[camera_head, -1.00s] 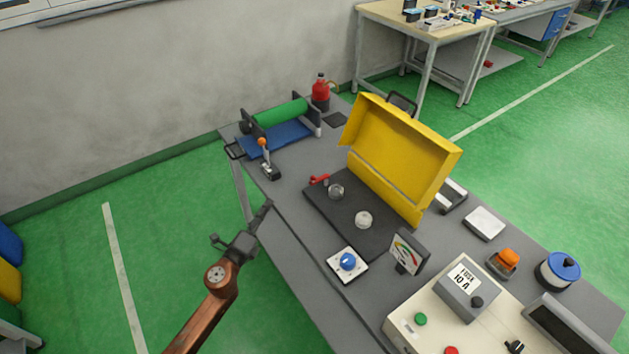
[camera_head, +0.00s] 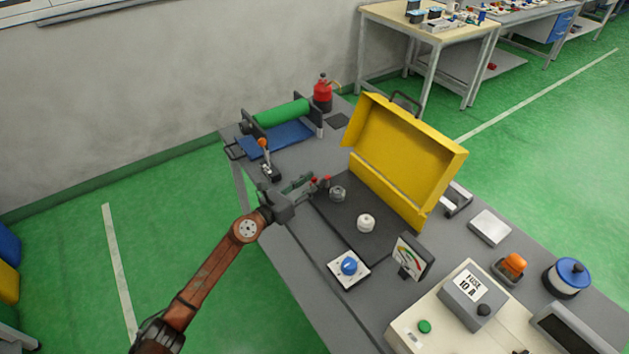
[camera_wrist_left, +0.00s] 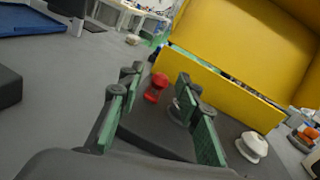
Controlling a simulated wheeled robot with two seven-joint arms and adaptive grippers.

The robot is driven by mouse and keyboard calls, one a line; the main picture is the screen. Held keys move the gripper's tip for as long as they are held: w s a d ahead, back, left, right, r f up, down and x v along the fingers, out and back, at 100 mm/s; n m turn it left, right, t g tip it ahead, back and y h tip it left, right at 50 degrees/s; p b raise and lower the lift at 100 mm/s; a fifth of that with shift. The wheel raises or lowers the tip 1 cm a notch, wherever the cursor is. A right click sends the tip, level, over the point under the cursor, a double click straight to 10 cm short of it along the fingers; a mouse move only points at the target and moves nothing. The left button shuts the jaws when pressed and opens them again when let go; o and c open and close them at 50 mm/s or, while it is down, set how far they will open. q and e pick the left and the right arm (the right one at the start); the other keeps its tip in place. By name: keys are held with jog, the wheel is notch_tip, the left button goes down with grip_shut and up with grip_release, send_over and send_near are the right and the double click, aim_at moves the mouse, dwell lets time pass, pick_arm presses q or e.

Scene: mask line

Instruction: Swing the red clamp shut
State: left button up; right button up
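The small red clamp (camera_head: 325,182) is at the left corner of a dark base plate (camera_head: 375,238), in front of the open yellow cover. In the left wrist view, the red clamp (camera_wrist_left: 156,88) lies ahead, seen through the gap between my fingers. My left gripper (camera_head: 307,186) reaches in from the left, just short of the clamp. Its two green-padded fingers are apart and nothing is held between them. I cannot tell whether a fingertip touches the clamp. My right gripper is not in view.
The yellow cover (camera_head: 405,145) stands raised behind the plate. Two pale knobs, one (camera_head: 338,194) near the clamp and one (camera_head: 366,223) further right, stand on the plate. An orange-tipped lever (camera_head: 265,150) and a green roller (camera_head: 283,113) are to the left. A blue-knob box (camera_head: 349,267) sits in front.

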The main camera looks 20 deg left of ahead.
pick_arm(q)
jog(key=shift+w+d, duration=0.2)
jog(key=shift+w, duration=0.25)
jog(key=shift+c, duration=0.3)
grip_shut()
